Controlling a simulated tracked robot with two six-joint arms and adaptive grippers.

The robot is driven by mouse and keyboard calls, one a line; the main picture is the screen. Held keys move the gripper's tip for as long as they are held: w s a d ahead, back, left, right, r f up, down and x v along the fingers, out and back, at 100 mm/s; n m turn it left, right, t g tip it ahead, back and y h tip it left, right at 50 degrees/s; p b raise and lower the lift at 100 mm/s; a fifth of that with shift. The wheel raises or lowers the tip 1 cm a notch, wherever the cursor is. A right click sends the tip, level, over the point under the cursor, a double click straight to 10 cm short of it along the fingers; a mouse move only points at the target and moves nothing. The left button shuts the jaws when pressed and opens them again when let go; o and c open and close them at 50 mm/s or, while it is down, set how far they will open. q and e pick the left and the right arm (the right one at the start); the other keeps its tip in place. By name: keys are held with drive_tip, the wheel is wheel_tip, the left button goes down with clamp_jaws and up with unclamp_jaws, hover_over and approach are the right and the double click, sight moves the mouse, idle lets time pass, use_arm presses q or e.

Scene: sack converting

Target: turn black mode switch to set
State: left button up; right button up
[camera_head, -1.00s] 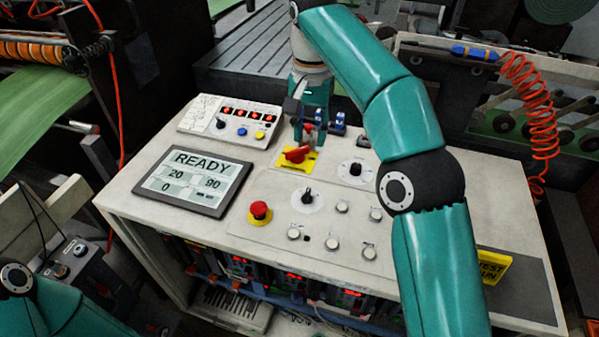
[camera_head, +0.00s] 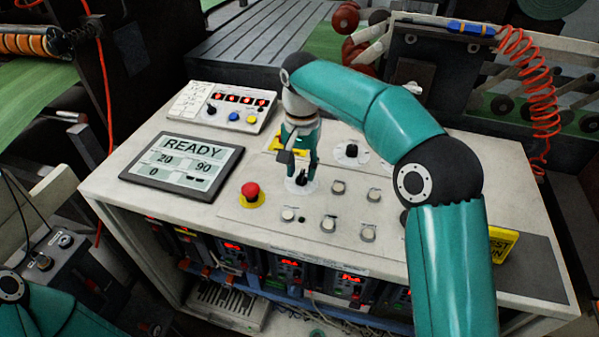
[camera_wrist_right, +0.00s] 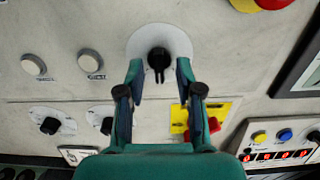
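A black knob on a round white dial, the likely mode switch (camera_wrist_right: 158,60), sits on the pale console top. In the head view the knob (camera_head: 299,181) shows just under my right gripper (camera_head: 299,170). In the right wrist view my right gripper (camera_wrist_right: 159,72) is open, with one finger on each side of the knob and a gap on both sides. The dial markings are too small to read. My left arm shows at the lower left of the head view; its gripper is out of frame.
A red emergency button (camera_head: 251,192) stands left of the knob, near the READY screen (camera_head: 183,166). White buttons (camera_head: 338,187) lie to its right. A second black knob (camera_head: 351,151) and a red switch on a yellow plate (camera_wrist_right: 222,112) are close by.

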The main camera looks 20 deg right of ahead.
drive_tip(key=shift+f, duration=0.45)
clamp_jaws()
drive_tip(key=shift+a, duration=0.1)
